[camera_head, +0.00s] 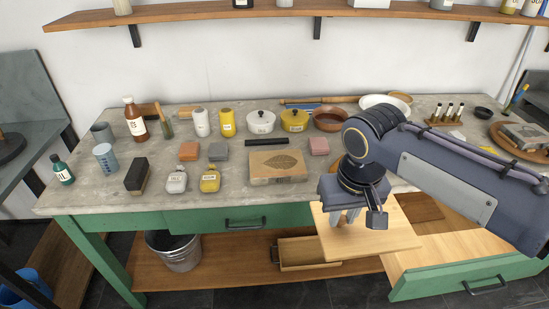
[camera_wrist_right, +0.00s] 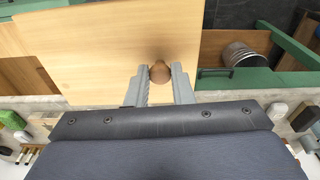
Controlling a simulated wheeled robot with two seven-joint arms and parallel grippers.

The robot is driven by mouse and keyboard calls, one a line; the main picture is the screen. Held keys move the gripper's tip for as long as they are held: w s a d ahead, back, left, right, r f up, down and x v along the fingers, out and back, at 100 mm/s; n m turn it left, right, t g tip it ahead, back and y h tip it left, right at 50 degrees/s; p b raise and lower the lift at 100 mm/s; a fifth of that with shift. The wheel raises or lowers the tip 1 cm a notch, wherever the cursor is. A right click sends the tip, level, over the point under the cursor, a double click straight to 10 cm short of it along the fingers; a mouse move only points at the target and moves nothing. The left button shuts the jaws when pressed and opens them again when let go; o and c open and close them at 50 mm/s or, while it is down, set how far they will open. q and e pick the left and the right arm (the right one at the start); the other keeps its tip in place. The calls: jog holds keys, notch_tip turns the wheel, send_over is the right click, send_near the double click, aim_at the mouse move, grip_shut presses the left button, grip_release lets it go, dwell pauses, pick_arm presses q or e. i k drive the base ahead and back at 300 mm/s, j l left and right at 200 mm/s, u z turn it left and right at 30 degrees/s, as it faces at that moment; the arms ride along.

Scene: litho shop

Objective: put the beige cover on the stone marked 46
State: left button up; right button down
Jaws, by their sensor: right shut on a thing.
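The beige cover (camera_head: 395,237) is a flat pale wooden board with a round brown knob (camera_wrist_right: 159,72). My right gripper (camera_head: 350,222) points down and is shut on the knob; its two fingers (camera_wrist_right: 159,78) sit on either side of it in the right wrist view. The cover is held in front of the bench's front edge, at the right. A beige stone block with a leaf picture (camera_head: 278,166) lies on the bench, left of the gripper. Another stone (camera_head: 527,135) lies at the far right on a round brown board. I cannot read the number 46 on either. My left gripper is not in view.
The green bench (camera_head: 100,196) has an open drawer (camera_head: 455,276) at the lower right, below the cover. Bottles, pots and small blocks crowd the top, including a yellow pot (camera_head: 294,121) and a white dish (camera_head: 384,104). A metal bucket (camera_head: 174,251) stands below.

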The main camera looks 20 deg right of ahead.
aim_at(277, 162)
jog(key=i, duration=0.9)
